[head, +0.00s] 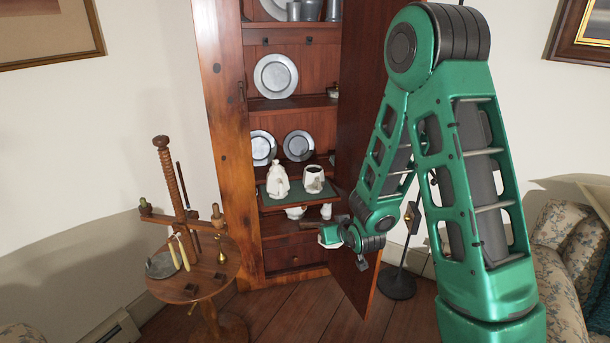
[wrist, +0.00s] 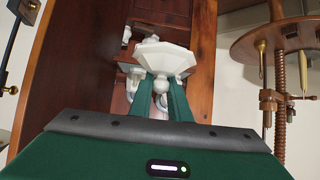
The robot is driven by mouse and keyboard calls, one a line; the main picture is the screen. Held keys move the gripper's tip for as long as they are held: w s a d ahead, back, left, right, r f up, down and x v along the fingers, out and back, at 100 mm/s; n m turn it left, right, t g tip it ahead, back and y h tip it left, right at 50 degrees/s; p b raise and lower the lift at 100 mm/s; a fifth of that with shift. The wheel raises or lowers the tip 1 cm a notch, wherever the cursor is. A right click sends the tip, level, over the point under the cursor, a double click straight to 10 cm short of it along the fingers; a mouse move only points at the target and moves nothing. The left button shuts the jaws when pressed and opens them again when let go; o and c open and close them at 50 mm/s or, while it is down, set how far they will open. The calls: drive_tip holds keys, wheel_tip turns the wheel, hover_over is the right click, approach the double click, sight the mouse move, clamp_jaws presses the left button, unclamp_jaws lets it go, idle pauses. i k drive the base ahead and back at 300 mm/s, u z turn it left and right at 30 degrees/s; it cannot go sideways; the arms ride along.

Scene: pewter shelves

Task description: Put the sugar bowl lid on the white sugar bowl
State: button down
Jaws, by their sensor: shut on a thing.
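The white sugar bowl (head: 314,179) appears to be the open-topped white vessel on the green-topped pull-out shelf (head: 287,199) of the cabinet. The white lid (wrist: 165,57) is a faceted disc with a knob; it also shows in the head view (head: 330,237). My gripper (wrist: 163,82) is shut on the lid's knob, with the disc beyond the fingertips. In the head view, my gripper (head: 340,237) is in front of the cabinet, lower than the bowl and a little to its right. In the wrist view the lid covers much of what lies behind it.
A white figure-like piece (head: 278,180) stands left of the bowl. Smaller white pieces (head: 296,212) sit on the shelf below. The open cabinet door (head: 358,130) is close behind my arm. A round wooden stand (head: 205,268) is at left, a patterned sofa (head: 560,250) at right.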

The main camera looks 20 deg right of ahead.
sight(314, 170)
drive_tip(key=u, duration=0.2)
drive_tip(key=i, duration=1.15)
drive_tip(key=z, duration=0.55)
